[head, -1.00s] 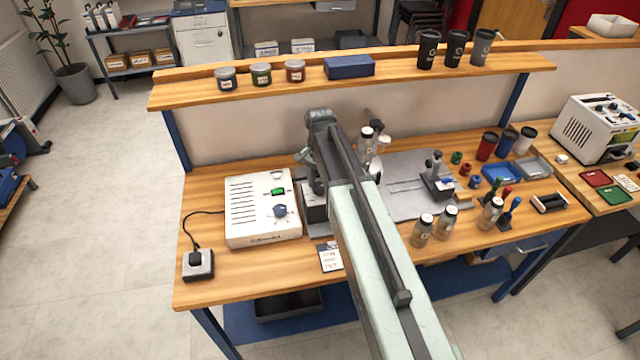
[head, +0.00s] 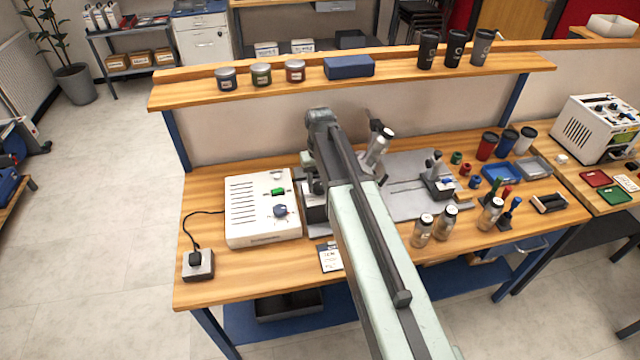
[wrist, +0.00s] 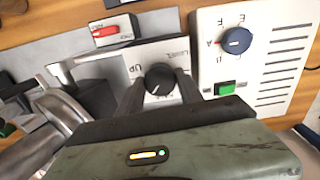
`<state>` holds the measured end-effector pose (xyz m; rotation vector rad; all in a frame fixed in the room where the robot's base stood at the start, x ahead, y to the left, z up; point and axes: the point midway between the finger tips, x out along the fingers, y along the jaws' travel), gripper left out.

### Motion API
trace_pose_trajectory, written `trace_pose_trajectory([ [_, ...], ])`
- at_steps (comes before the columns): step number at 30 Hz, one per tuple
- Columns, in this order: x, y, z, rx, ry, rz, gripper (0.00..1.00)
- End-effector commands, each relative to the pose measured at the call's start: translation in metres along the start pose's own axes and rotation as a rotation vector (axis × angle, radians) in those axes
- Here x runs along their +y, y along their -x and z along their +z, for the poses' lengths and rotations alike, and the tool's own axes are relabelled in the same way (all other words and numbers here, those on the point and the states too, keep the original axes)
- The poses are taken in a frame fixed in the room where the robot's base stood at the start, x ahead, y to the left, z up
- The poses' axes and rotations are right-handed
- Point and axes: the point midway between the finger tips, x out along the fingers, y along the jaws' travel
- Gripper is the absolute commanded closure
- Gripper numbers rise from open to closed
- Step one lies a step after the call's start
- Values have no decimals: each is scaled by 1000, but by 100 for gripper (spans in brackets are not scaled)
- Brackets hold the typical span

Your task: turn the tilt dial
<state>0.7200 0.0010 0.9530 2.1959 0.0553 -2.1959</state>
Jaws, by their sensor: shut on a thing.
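The tilt dial (wrist: 160,78) is a black knob with a white pointer mark, on a light panel lettered "UP" and "LEVEL" in the wrist view. My gripper (wrist: 160,86) has one finger on each side of the dial and is shut on it. In the head view my arm covers the dial and most of the fixture. Metal parts of the fixture (wrist: 50,110) show blurred at the left of the wrist view.
A white control box (head: 240,212) with a green button and blue knob (wrist: 236,41) stands beside the panel. A red switch (wrist: 105,32) is near the panel. Several bottles (head: 422,230) stand at the bench's front right. A shelf (head: 420,75) runs along the back.

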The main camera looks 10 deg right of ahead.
Motion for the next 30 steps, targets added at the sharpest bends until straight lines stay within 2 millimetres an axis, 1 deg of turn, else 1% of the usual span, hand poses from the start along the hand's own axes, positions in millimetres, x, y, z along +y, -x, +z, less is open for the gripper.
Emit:
trace_pose_trajectory([
  [9,0,0,0,0,296,0,97],
  [18,0,0,0,0,539,0,97],
  [24,0,0,0,0,648,0,97],
  [30,0,0,0,0,711,0,97],
])
